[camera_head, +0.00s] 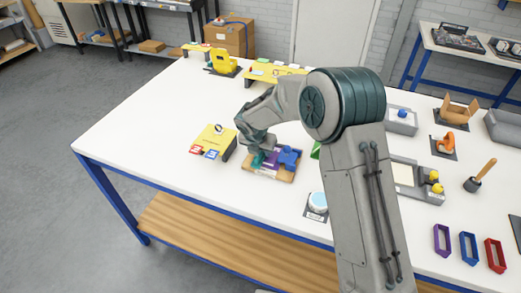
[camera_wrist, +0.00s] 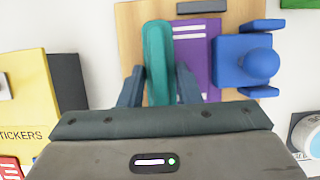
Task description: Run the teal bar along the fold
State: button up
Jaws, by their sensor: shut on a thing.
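A teal bar (camera_wrist: 157,62) is between the fingers of my gripper (camera_wrist: 160,85) in the wrist view, and the gripper is shut on it. A purple sheet (camera_wrist: 203,58) with white lines lies beside the bar on a wooden board (camera_wrist: 130,20). The bar runs along the sheet's left side; the fold itself I cannot make out. A blue block with a round knob (camera_wrist: 245,62) sits at the sheet's right. In the head view my gripper (camera_head: 257,158) is low over the board (camera_head: 272,178), partly hiding the teal bar.
A yellow sticker box (camera_head: 215,138) stands left of the board. A small dark bar (camera_wrist: 201,6) lies at the board's far edge. The table's left part is clear.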

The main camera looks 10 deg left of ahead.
jog(key=shift+w+d+r+p, duration=0.1)
jog(key=shift+w+p, duration=0.25)
jog(key=shift+w, duration=0.35)
jog(key=shift+w, duration=0.1)
jog(key=shift+w+d+p, duration=0.2)
jog(key=shift+w+p, duration=0.25)
jog(key=shift+w, duration=0.35)
notch_tip(320, 180, up, 5)
jog(key=p, duration=0.4)
jog(key=shift+r+p, duration=0.35)
jog(key=shift+r, duration=0.55)
jog(key=shift+f, duration=0.1)
